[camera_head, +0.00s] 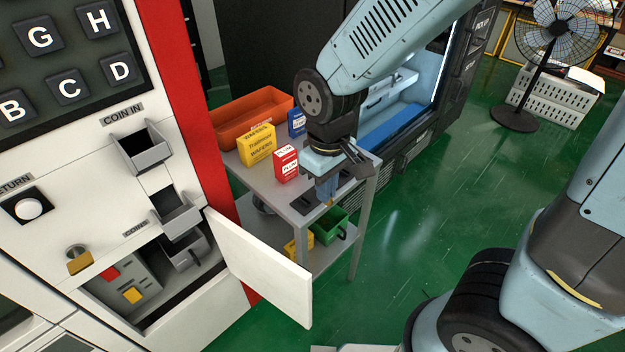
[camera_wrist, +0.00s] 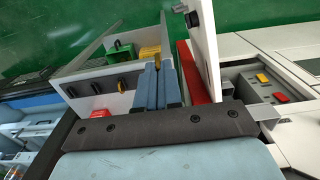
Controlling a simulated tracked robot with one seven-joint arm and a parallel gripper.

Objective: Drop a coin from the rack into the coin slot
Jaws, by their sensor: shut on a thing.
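The vending machine's COIN IN opening (camera_head: 140,150) is a grey tray-like slot below the lettered keypad in the head view. My gripper (camera_head: 327,195) points down over the front part of the small grey table. Its blue fingers are shut on a small brownish thing at their tips, probably a coin; it is mostly hidden. Dark slots or discs (camera_head: 303,201), which look like the coin rack, lie on the table beside the fingers; several show in the wrist view (camera_wrist: 97,88).
The grey table (camera_head: 300,219) also bears an orange bin (camera_head: 250,112), a yellow box (camera_head: 257,145) and a red box (camera_head: 286,164). A green bin (camera_head: 330,228) is on its lower shelf. The machine's white door (camera_head: 262,270) stands open between machine and table.

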